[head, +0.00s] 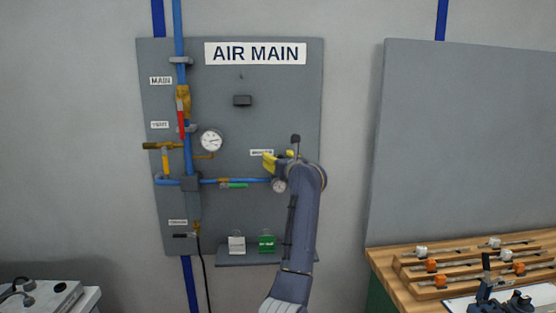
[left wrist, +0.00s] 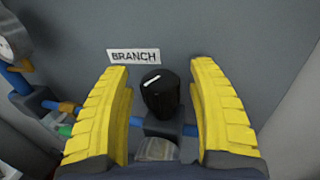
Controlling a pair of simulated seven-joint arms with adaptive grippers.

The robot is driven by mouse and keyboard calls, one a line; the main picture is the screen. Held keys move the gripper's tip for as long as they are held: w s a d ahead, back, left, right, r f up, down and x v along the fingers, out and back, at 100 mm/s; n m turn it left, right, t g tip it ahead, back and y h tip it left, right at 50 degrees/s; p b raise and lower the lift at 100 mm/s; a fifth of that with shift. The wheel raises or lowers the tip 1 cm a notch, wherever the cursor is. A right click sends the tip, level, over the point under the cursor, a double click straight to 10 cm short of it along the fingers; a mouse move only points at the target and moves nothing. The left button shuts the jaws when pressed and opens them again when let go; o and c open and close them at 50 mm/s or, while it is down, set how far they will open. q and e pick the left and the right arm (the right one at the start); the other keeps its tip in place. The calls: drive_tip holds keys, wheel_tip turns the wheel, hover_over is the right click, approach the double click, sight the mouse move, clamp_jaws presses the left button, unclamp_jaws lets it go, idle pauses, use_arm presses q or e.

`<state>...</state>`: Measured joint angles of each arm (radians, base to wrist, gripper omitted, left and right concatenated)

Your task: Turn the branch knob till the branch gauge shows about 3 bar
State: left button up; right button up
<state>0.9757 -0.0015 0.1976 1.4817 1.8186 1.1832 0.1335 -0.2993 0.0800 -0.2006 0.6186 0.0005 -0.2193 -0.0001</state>
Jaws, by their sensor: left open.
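The black branch knob (left wrist: 159,93) has a white mark slanting up to the right and sits below the BRANCH label (left wrist: 133,56) in the left wrist view. My left gripper (left wrist: 161,68) is open, its yellow fingers on either side of the knob with gaps showing. In the head view my left gripper (head: 278,159) is at the board's right side, hiding the knob. The branch gauge (head: 279,186) shows small below it, its reading too small to tell. In the left wrist view the gauge (left wrist: 156,149) is partly cut off and its dial is unreadable. My right gripper is not in view.
The AIR MAIN board (head: 230,100) carries a blue pipe, the red handle (head: 181,118), the yellow handle (head: 165,158), the green handle (head: 235,186) and a larger gauge (head: 211,141). Tags hang at the lower shelf (head: 250,259). A wooden bench (head: 385,262) stands at right.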

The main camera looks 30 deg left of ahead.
use_arm(q)
drive_tip(key=v, duration=1.2)
drive_tip(key=shift+r, duration=0.1)
